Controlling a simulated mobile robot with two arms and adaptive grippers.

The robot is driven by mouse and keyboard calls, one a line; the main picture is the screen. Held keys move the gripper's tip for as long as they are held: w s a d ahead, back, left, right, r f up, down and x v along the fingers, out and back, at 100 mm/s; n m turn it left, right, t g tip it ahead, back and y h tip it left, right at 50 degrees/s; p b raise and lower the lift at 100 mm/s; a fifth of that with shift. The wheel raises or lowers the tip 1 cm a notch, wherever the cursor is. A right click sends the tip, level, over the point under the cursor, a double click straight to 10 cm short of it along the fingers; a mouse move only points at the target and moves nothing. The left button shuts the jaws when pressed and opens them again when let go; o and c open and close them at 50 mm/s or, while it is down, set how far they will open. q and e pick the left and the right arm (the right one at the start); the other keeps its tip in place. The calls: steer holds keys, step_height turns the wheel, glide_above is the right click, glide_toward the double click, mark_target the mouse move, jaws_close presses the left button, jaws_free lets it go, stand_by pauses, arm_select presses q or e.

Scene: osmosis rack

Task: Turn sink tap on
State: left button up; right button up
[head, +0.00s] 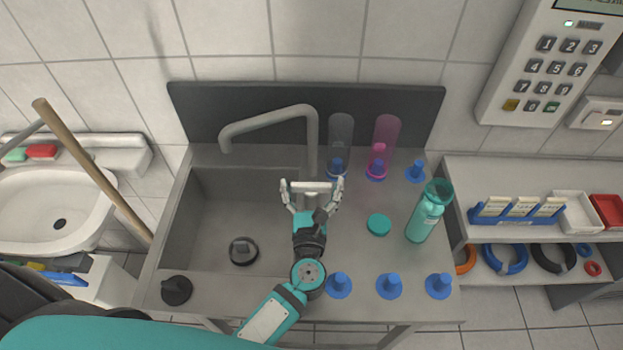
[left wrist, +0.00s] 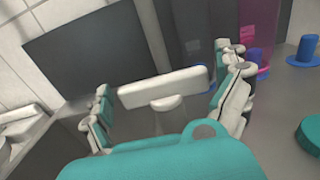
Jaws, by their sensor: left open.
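The sink tap has a grey curved spout (head: 262,117) that reaches left over the sink basin (head: 222,215). Its pale, bar-shaped handle (head: 312,186) sits at the front of the post and lies crosswise. My left gripper (head: 313,190) is open, with one finger near each end of the handle. In the left wrist view the handle (left wrist: 162,87) lies between the spread fingers, and small gaps seem to remain at its ends. Whether a finger touches it is not clear. I cannot make out any water under the spout. My right gripper is not in view.
Several blue pegs line the counter. A black stopper (head: 243,251) lies in the basin. A wooden stick (head: 92,168) leans at left.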

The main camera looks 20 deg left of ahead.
arm_select(q)
steer(key=shift+w+a, duration=0.1)
steer(key=shift+w, duration=0.3)
steer(key=shift+c, duration=0.4)
steer(key=c, duration=0.8)
steer(key=shift+o, duration=0.2)
